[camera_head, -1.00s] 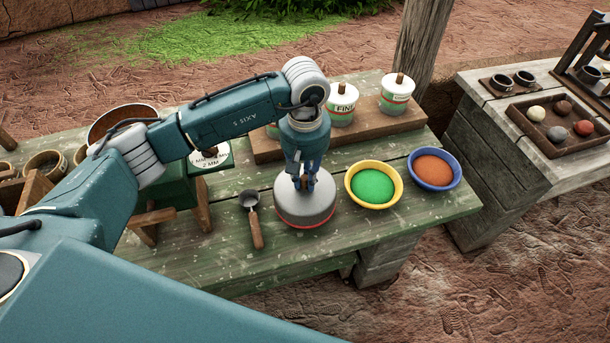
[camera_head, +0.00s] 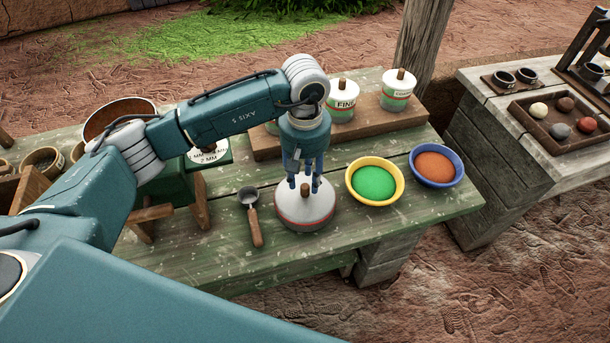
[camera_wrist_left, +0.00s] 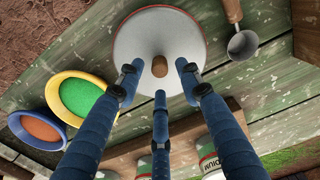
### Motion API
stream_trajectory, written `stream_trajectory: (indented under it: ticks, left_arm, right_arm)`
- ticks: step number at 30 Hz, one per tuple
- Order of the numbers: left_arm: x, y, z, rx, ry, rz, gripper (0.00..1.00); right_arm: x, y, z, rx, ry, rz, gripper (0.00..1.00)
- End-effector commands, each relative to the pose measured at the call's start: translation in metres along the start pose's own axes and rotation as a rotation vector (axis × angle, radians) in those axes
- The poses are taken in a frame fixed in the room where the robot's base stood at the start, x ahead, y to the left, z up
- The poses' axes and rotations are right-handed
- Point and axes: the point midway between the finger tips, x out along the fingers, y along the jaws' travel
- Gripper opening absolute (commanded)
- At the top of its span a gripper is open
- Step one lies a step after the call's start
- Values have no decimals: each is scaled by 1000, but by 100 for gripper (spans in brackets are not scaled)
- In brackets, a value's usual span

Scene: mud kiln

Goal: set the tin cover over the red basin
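The grey tin cover (camera_head: 305,205) with its wooden knob (camera_head: 305,190) sits level on the green table; a thin red rim shows beneath its edge. The red basin is otherwise hidden under it. In the left wrist view the cover (camera_wrist_left: 160,33) is a pale disc with the knob (camera_wrist_left: 159,67) in its middle. My left gripper (camera_head: 303,184) is just above the cover. Its fingers (camera_wrist_left: 160,88) are spread apart around the knob without touching it, so it is open and empty. My right gripper is not in view.
A yellow bowl of green powder (camera_head: 374,183) and a blue bowl of orange powder (camera_head: 436,166) stand right of the cover. A scoop (camera_head: 251,217) lies to its left. Lidded jars (camera_head: 342,101) stand on a wooden riser behind. The table front is clear.

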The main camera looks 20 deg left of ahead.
Motion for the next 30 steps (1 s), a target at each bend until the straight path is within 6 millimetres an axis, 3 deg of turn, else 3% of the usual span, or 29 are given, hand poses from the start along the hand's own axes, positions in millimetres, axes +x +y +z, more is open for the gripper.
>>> stream_trajectory:
  ticks: [5, 9, 11, 21, 30]
  left_arm:
    - [-4, 0, 0, 0, 0, 0, 36]
    - [-19, 0, 1, 0, -2, 0, 36]
    - [-23, 1, -2, 0, 5, 5, 36]
    - [-100, 1, -1, 0, 4, 3, 36]
    - [-130, 0, 0, 0, 0, -1, 36]
  right_arm:
    - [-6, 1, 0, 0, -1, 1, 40]
    - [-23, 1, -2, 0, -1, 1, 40]
    - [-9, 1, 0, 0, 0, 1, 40]
    - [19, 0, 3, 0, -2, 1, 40]
    - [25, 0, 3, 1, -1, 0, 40]
